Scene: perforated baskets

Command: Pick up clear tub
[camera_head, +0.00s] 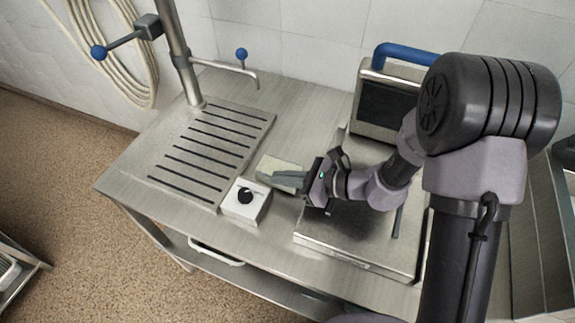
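A pale, see-through, squarish thing (273,164), which looks like the clear tub, sits on the steel table between the slotted drain plate and the scale. My gripper (268,178) reaches in from the right, with its fingers pointing left at or over the tub's near side. The fingers overlap in this view and hide part of the tub. I cannot tell whether they touch it, or how far apart they are.
A white box with a black knob (246,198) stands close in front of the fingers. The steel scale (345,252) lies under my arm, its dark display (385,108) behind. The slotted drain plate (205,150) and a tap pipe (181,60) are left.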

